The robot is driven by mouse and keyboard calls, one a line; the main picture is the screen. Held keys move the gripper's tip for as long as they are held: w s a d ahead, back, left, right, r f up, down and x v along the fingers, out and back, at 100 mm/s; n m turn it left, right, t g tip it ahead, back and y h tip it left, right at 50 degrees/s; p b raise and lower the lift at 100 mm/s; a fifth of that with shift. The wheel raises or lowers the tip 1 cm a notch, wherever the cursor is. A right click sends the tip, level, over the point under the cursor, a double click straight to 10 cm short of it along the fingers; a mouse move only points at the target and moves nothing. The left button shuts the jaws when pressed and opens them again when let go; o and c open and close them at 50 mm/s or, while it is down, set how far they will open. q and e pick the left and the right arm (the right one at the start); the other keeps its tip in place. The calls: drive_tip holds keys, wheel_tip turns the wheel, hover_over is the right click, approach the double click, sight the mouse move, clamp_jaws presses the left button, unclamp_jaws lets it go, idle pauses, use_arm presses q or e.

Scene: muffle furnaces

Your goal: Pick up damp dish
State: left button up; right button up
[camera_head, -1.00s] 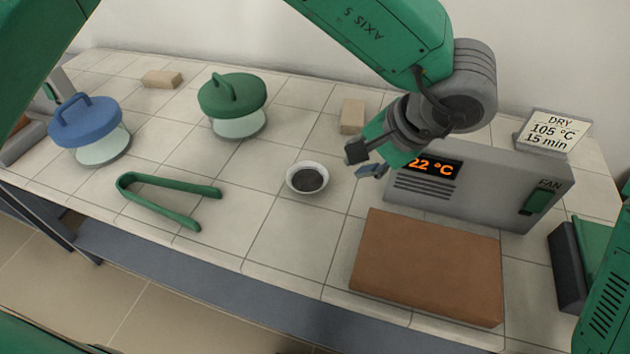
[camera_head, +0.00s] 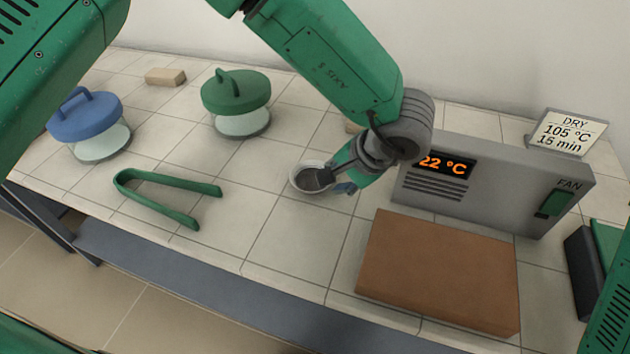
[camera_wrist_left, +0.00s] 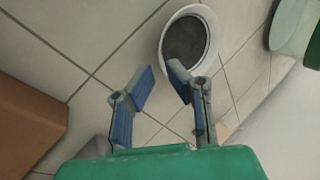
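The damp dish is a small white round dish with dark grey contents. It sits on the tiled bench in the head view (camera_head: 312,178) and shows beyond the fingertips in the left wrist view (camera_wrist_left: 187,38). My left gripper (camera_head: 340,184) reaches down at the dish's right side in the head view, partly covering its rim. In the left wrist view the left gripper (camera_wrist_left: 160,82) is open, its two blue-padded fingers apart with nothing between them. I cannot tell whether a fingertip touches the rim. My right gripper is out of view.
Green tongs (camera_head: 165,200) lie left of the dish. A green-lidded jar (camera_head: 237,100) and a blue-lidded jar (camera_head: 88,125) stand behind. A grey unit reading 22 °C (camera_head: 490,185), a brown block (camera_head: 438,268) and a DRY sign (camera_head: 566,132) are right.

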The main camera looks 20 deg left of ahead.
sight(324, 190)
use_arm(q)
drive_tip(key=x, duration=0.3)
drive_tip(key=shift+w+a, duration=0.1)
drive_tip(key=shift+a, duration=0.25)
drive_tip(key=shift+d, duration=0.1)
clamp_jaws()
drive_tip(key=shift+d, duration=0.2)
drive_tip(key=shift+r, duration=0.15)
